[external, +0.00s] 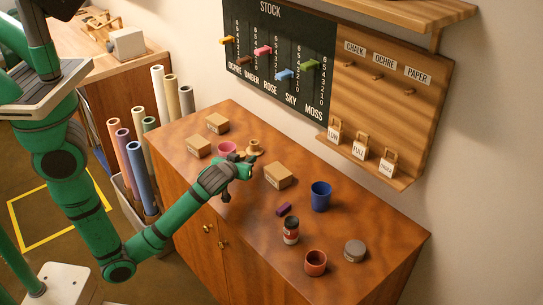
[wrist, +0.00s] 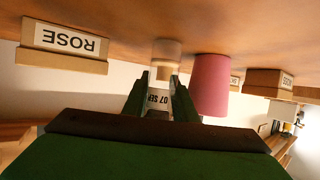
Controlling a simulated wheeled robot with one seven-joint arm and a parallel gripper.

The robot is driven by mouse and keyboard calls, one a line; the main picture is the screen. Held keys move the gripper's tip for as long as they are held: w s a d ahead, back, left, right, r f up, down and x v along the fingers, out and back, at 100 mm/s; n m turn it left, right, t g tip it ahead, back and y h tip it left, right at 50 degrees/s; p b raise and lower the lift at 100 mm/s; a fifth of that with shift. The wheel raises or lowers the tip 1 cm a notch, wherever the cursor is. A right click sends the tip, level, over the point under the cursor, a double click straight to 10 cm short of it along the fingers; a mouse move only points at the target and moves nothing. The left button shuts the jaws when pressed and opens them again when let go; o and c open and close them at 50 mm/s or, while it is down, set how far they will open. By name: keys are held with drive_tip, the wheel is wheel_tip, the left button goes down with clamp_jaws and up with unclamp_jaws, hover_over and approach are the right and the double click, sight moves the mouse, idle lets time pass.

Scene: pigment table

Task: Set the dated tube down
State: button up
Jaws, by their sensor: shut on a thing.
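In the wrist view, which shows the scene upside down, my gripper (wrist: 160,88) is shut on the dated tube (wrist: 158,99). Its white label reads "07 SE", with the rest hidden by a finger. A pale tan round piece (wrist: 166,48) lies in line with the tube against the table top; I cannot tell whether it is the tube's end or a separate thing. In the external view my gripper (external: 246,166) is low over the cabinet top, just in front of a small tan turned piece (external: 253,148). The tube cannot be made out there.
A pink cup (wrist: 210,86) stands close beside the tube; it also shows in the external view (external: 227,148). A box marked ROSE (wrist: 64,45) is nearby.

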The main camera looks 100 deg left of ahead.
drive_tip(key=shift+f, duration=0.15)
drive_tip(key=o, duration=0.7)
drive_tip(key=shift+o, duration=0.2)
drive_tip(key=shift+d+r, duration=0.25)
drive_tip(key=v, duration=1.1)
drive_tip(key=shift+s+d, duration=0.15)
drive_tip(key=shift+d, duration=0.05)
